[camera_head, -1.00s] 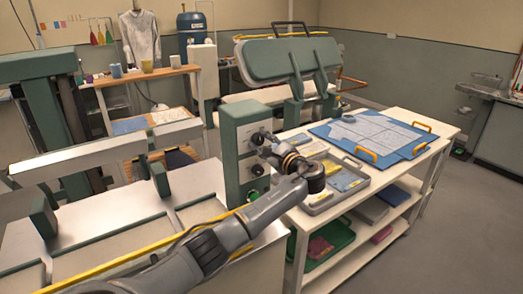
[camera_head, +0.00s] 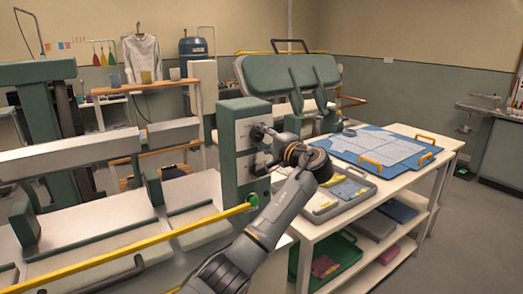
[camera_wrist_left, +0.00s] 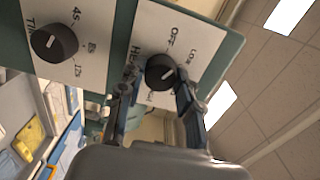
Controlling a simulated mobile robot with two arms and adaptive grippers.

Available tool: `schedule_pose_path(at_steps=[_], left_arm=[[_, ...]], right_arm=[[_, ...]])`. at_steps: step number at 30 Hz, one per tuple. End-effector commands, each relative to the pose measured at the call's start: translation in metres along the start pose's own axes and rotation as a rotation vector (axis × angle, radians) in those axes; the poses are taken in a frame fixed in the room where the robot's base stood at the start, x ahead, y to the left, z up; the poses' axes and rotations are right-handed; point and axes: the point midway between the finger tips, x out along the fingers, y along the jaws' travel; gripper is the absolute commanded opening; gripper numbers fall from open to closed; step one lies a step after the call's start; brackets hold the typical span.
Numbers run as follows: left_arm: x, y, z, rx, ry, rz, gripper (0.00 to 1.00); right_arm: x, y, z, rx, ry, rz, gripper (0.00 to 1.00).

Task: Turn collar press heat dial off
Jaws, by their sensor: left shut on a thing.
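The collar press control box (camera_head: 236,165) is a green upright housing with a pale front panel. The heat dial (camera_wrist_left: 160,71) is a round black knob on that panel, with OFF and Low printed around it. Its light pointer line tilts up and right in the wrist view; its exact setting is hard to read. My left gripper (camera_wrist_left: 156,88) is shut on the heat dial, one finger on each side of it. My right gripper is in neither view.
A second black timer dial (camera_wrist_left: 54,42) sits beside the heat dial. The padded press head (camera_head: 287,73) stands raised behind. A grey tray (camera_head: 335,200) and a blue board (camera_head: 385,148) lie on the white table to the right.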

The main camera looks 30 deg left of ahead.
Motion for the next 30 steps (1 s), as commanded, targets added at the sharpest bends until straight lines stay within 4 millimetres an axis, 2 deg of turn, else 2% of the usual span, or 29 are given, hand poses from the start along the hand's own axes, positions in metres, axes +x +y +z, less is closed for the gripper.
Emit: schedule_pose_path(at_steps=[1,3,12,21,30], left_arm=[[-0.001,0.007,0.000,-0.048,0.001,0.002,0.03],[-0.001,0.006,0.000,-0.111,0.001,0.002,0.03],[0.000,0.004,0.000,-0.344,0.000,0.002,0.03],[0.000,0.002,0.000,-0.477,0.001,0.003,0.03],[0.000,0.000,0.000,-0.516,0.000,0.002,0.03]], right_arm=[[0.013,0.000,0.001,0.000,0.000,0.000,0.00],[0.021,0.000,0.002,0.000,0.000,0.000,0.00],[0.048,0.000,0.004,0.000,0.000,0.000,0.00],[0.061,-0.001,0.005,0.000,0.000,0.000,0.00],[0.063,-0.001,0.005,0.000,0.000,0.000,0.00]])
